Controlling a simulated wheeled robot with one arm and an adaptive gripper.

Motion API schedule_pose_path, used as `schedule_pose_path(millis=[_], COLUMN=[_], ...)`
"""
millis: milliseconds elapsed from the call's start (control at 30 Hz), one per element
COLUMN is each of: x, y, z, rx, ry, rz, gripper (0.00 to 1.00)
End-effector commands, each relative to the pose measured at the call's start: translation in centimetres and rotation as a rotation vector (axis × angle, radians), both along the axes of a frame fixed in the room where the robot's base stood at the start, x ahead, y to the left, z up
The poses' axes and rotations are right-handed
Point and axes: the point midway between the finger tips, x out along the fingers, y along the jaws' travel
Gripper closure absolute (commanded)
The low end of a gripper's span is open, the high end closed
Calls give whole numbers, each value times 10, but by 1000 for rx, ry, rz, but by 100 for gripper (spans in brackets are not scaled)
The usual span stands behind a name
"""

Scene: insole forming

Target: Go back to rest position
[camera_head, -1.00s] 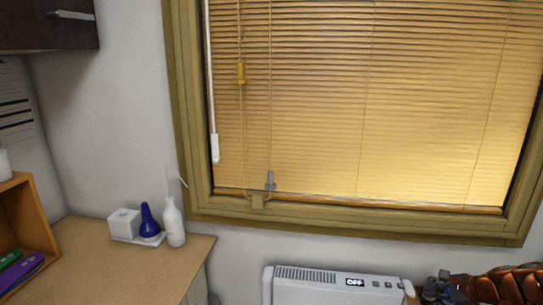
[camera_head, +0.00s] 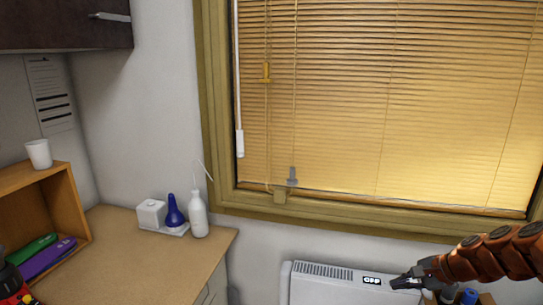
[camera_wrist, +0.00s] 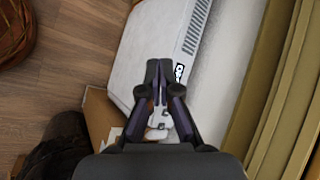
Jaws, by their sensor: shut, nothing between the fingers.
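My gripper (camera_head: 405,281) shows at the lower right in the head view, at the end of my orange-brown arm. It is over the right part of the white heater. In the wrist view my gripper (camera_wrist: 159,66) points away from the camera with its dark fingertips together and nothing between them. The white heater (camera_wrist: 160,45) lies beyond the fingertips there.
The white heater (camera_head: 322,290) with a small display stands below the window (camera_head: 390,100). A wooden desk (camera_head: 130,260) at left holds bottles (camera_head: 198,215) and a wooden shelf box (camera_head: 72,205). Bare wooden floor (camera_wrist: 75,75) shows in the wrist view.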

Motion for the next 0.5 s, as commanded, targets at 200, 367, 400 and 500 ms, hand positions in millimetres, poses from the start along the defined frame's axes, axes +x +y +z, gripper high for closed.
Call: schedule_pose_path(millis=[200,367,400,500], x=[-32,-70,-81,-111], y=[99,152,162,185], z=[33,43,45,48], rx=[-130,-225,-249,-310], ry=[-2,11,17,33], rz=[333,552,603,729], gripper=[100,100,100,100])
